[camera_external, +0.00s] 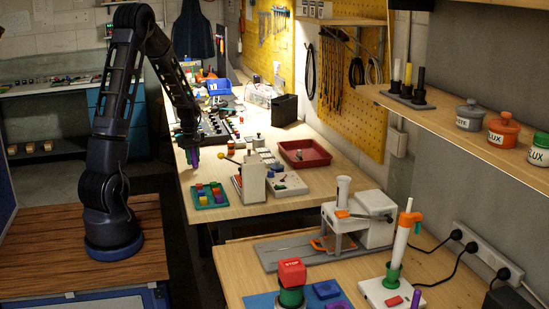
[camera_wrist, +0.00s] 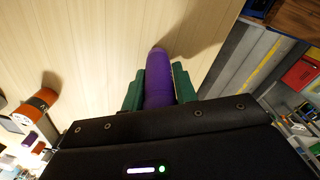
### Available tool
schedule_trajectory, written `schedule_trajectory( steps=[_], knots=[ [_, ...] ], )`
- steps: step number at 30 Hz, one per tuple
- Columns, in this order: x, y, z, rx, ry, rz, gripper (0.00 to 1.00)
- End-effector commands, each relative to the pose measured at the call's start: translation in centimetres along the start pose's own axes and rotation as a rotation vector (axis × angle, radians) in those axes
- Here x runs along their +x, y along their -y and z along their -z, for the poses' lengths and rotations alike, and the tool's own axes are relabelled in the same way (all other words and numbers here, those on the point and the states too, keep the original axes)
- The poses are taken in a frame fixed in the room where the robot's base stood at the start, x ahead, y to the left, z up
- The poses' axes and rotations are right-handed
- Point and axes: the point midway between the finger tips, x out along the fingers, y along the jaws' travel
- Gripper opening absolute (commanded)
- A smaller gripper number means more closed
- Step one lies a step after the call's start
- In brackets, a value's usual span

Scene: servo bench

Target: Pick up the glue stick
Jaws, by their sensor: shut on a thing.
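The glue stick, a purple cylinder (camera_wrist: 158,88), sits between the green fingers of my gripper (camera_wrist: 159,74) in the wrist view. The fingers are shut on its two sides, and its rounded end points away from the wrist. In the external view my gripper (camera_external: 190,150) is low at the left edge of the far bench, with a bit of purple (camera_external: 193,160) showing at its tip. I cannot tell whether the stick touches the bench top. Its lower part is hidden by the gripper body in the wrist view.
A green tray with coloured blocks (camera_external: 209,195) lies in front of my gripper on the bench. A red tray (camera_external: 304,154) and a black box (camera_external: 284,110) stand further right. An orange and black cylinder (camera_wrist: 40,103) is left in the wrist view. The bench edge is close.

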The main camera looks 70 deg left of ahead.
Motion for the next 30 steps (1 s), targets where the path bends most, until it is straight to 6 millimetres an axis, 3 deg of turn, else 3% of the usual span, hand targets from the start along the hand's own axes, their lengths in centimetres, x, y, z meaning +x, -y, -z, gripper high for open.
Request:
schedule_trajectory(
  steps=[8,21,30],
  knots=[
    [-4.1,-0.2,0.0,0.0,-0.003,-0.005,0.03],
    [-15.1,-0.5,0.0,0.001,-0.002,-0.004,0.03],
    [-19.0,-0.6,0.0,0.001,-0.001,-0.001,0.03]
  ],
)
